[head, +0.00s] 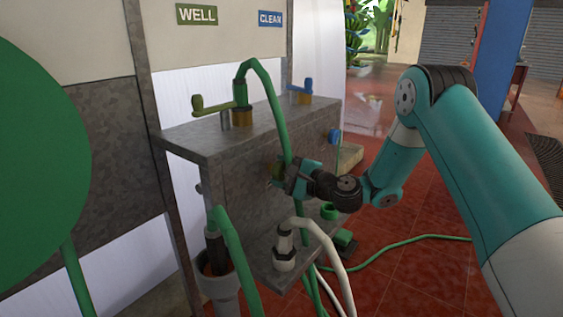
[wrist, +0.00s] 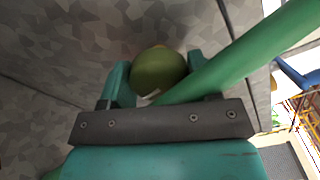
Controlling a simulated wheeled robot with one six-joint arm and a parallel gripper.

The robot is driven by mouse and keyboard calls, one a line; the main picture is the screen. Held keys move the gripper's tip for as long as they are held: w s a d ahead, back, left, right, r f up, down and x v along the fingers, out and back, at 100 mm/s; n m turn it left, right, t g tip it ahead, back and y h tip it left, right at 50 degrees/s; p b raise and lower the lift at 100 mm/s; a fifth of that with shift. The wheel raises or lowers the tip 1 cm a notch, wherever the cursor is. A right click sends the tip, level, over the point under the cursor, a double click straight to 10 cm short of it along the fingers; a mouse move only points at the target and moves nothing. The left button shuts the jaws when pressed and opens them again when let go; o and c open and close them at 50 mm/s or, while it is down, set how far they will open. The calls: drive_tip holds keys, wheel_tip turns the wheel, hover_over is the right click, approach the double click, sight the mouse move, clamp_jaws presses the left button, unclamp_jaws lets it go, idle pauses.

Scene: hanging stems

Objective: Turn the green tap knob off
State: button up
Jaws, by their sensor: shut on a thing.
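The round green tap knob (wrist: 158,72) is on the front of the grey speckled cabinet, between my gripper's two fingers. My gripper (wrist: 158,82) is shut on it. In the head view my gripper (head: 279,173) reaches the cabinet front from the right, and the knob is mostly hidden there. A green hose (wrist: 240,62) runs close beside the right finger in the wrist view. I cannot tell the knob's turn angle.
A blue knob (head: 333,136) sits farther along the cabinet (head: 230,180). A green lever tap (head: 215,104) and a blue one (head: 300,90) stand on top, below the WELL (head: 197,15) and CLEAN (head: 270,18) signs. A white hose fitting (head: 285,250) stands on the lower ledge.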

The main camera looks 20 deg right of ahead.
drive_tip(key=shift+m+p, duration=0.65)
drive_tip(key=shift+m, duration=0.25)
drive_tip(key=o, duration=0.9)
drive_tip(key=shift+s, duration=0.1)
drive_tip(key=b+v, duration=1.7)
drive_tip(key=shift+s+d, duration=0.1)
